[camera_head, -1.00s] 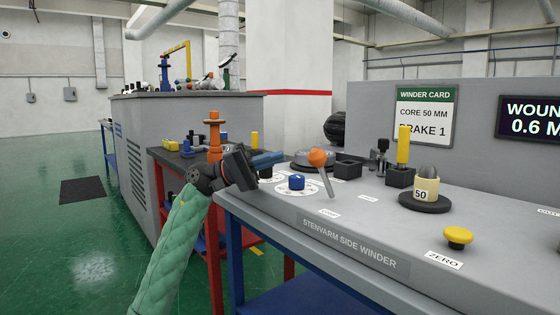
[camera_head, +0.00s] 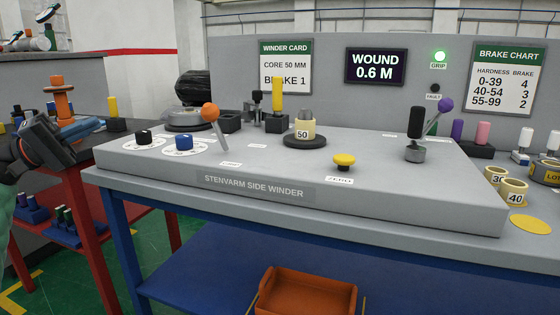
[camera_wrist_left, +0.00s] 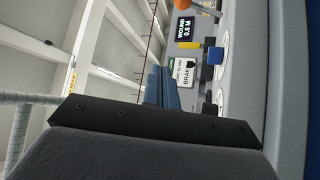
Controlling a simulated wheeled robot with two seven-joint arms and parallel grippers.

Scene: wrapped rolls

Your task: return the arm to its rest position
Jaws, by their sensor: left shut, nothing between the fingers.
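My left gripper (camera_head: 94,127) is at the left edge of the head view, beside the left end of the winder console (camera_head: 270,187). Its blue fingers are shut together with nothing between them. They point right, toward the console, and touch nothing that I can make out. In the left wrist view the closed fingers (camera_wrist_left: 161,88) show in the middle, with the console on the right side of the picture. Part of my left forearm shows at the left edge of the head view. My right gripper is in neither view.
The console carries an orange-knobbed lever (camera_head: 211,113), a blue dial (camera_head: 184,142), a core marked 50 (camera_head: 304,129), a yellow button (camera_head: 344,160) and a purple-knobbed lever (camera_head: 445,104). An orange bin (camera_head: 306,294) is below. A red stand (camera_head: 92,225) is near my left arm.

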